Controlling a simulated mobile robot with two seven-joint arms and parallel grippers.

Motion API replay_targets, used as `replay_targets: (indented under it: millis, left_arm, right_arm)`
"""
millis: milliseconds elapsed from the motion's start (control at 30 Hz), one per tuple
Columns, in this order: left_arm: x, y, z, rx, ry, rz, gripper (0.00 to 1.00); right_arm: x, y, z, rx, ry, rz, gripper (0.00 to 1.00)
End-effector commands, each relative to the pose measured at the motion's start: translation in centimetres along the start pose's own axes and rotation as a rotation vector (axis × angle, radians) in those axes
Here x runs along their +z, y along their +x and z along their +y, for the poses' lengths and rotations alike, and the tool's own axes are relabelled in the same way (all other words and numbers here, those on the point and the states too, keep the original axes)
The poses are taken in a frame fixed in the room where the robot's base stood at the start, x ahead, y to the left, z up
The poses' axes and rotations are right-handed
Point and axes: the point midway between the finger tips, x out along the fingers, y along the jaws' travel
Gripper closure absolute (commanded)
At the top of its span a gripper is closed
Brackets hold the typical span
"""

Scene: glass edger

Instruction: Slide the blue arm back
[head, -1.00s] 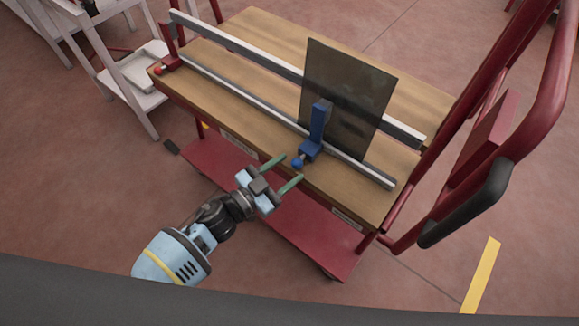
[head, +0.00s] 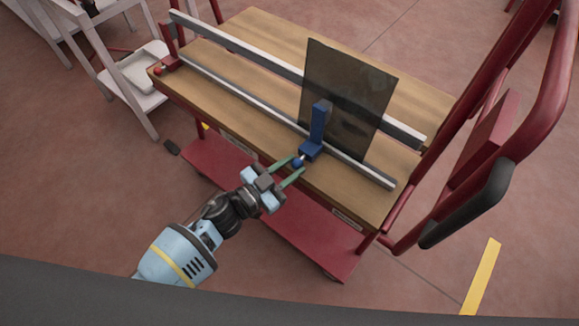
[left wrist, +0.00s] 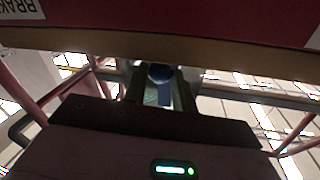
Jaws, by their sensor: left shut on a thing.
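The blue arm (head: 318,124) stands upright at the front rail of the wooden-topped bench, in front of a dark glass sheet (head: 345,85). A round blue knob (head: 297,163) sticks out from its foot toward me. My left gripper (head: 298,167) is shut on this knob, with its green fingers on either side of it. The knob also shows in the left wrist view (left wrist: 160,72), between the dark fingers. My right gripper is in neither view.
A silver rail (head: 235,100) runs along the bench's front, with a red end piece holding a red knob (head: 159,70) at its left. A higher bar (head: 240,47) runs behind. Red tubing with a black grip (head: 465,205) stands at right. A red shelf (head: 215,165) lies below.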

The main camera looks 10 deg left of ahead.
Motion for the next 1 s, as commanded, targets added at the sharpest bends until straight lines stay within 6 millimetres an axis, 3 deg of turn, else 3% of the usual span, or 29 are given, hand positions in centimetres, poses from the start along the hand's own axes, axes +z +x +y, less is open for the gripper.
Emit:
replay_targets:
  millis: [267,700,1000]
  left_arm:
    - [-0.6,0.5,2.5,0.001,-0.003,0.002,1.00]
    - [-2.6,2.6,13.0,0.002,-0.007,0.002,1.00]
    - [-3.2,3.3,16.5,0.001,-0.002,0.000,1.00]
  right_arm:
    - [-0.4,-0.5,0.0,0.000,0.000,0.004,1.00]
    - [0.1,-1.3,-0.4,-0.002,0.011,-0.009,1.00]
    - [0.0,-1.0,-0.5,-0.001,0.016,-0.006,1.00]
